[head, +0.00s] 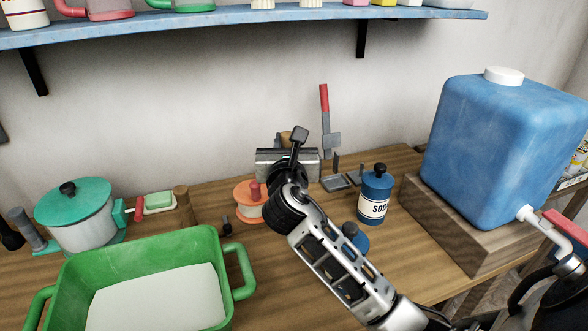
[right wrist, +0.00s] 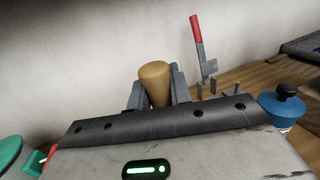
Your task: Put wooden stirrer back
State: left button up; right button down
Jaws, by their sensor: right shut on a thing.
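The wooden stirrer shows in the right wrist view as a light brown rounded wooden end (right wrist: 154,80) between the two grey fingers of my right gripper (right wrist: 157,98). The gripper is shut on it. Only a small brown bit of the stirrer (head: 284,138) shows there; the rest is hidden by the gripper. I cannot tell whether the stirrer touches anything below. My left gripper is not in view.
A red-handled tool (head: 324,105) stands at a grey stand (head: 340,182) right of the gripper. Nearby are an orange spool-like item (head: 249,208) and a blue soda jar (head: 375,196). A green tub (head: 210,250) is left, a blue water tank (head: 485,150) right. A shelf (head: 240,16) runs above.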

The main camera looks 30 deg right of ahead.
pick_arm(q)
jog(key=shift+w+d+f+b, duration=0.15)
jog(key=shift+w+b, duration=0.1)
jog(key=shift+b, duration=0.4)
pick_arm(e)
jog(key=w+d+f, duration=0.2)
jog(key=d+f, duration=0.1)
jog(key=f, duration=0.5)
jog(key=shift+w+d+f, duration=0.1)
jog(key=shift+f, duration=0.05)
jog(key=c, duration=1.3)
grip_release()
pick_arm(q)
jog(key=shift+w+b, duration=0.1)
jog(key=shift+b, duration=0.25)
pick_arm(e)
jog(key=v, duration=1.2)
